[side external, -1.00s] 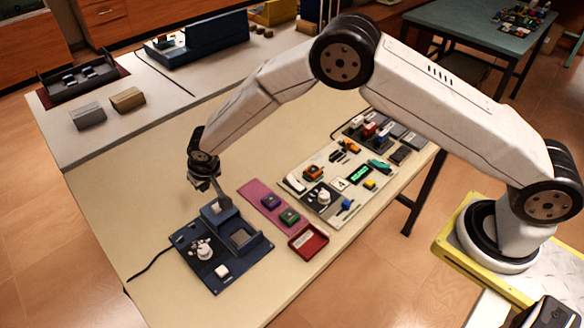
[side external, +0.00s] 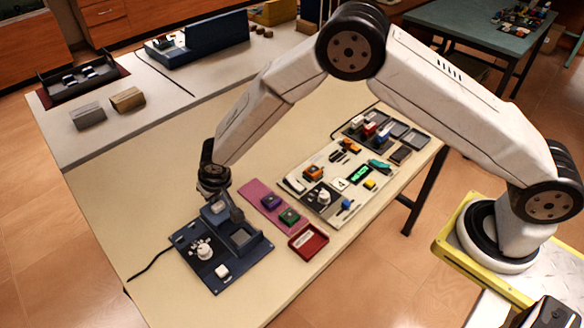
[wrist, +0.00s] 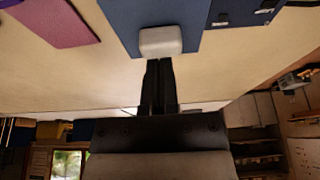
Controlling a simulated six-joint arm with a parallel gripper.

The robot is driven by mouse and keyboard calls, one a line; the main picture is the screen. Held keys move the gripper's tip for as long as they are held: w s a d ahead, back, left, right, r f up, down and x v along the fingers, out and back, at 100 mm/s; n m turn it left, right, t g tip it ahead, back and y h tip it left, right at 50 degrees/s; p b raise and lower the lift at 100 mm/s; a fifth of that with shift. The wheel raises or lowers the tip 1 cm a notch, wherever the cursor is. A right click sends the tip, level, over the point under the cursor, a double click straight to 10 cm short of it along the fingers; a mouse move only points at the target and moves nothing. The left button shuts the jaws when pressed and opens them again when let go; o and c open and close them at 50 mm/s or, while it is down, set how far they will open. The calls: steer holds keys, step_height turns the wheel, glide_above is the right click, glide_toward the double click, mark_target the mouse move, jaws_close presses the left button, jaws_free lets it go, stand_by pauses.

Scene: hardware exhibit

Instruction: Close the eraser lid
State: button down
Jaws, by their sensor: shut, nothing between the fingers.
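In the side external view a dark blue panel (side external: 196,271) lies on the table's near left. On it is a blue box with an open square top (side external: 243,236). A blue lid (side external: 222,219) stands raised at its back. My gripper (wrist: 159,66) is shut and empty, pointing at the lid's back. In the wrist view a white rounded block (wrist: 160,41) sits at the edge of a blue surface (wrist: 170,12), probably the lid. The fingertips are at or very near this block; I cannot tell whether they touch.
A white knob (side external: 201,249) and a small white block (side external: 222,271) are on the panel. A pink mat (side external: 258,193), a red tray (side external: 309,241) and a white board (side external: 318,208) with small parts lie to the right.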

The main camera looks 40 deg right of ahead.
mark_target(223, 212)
steer(key=shift+s, duration=0.15)
steer(key=shift+s, duration=4.1)
steer(key=shift+f, duration=0.1)
steer(key=shift+w, duration=2.15)
steer(key=v, duration=1)
steer(key=s+d+r, duration=0.3)
steer(key=s+d, duration=0.5)
steer(key=d, duration=0.3)
steer(key=s+d+r+g, duration=0.1)
steer(key=s+d+r, duration=0.2)
steer(key=s+d, duration=0.5)
steer(key=d, duration=0.3)
steer(key=shift+s+d, duration=0.15)
steer(key=shift+d, duration=0.15)
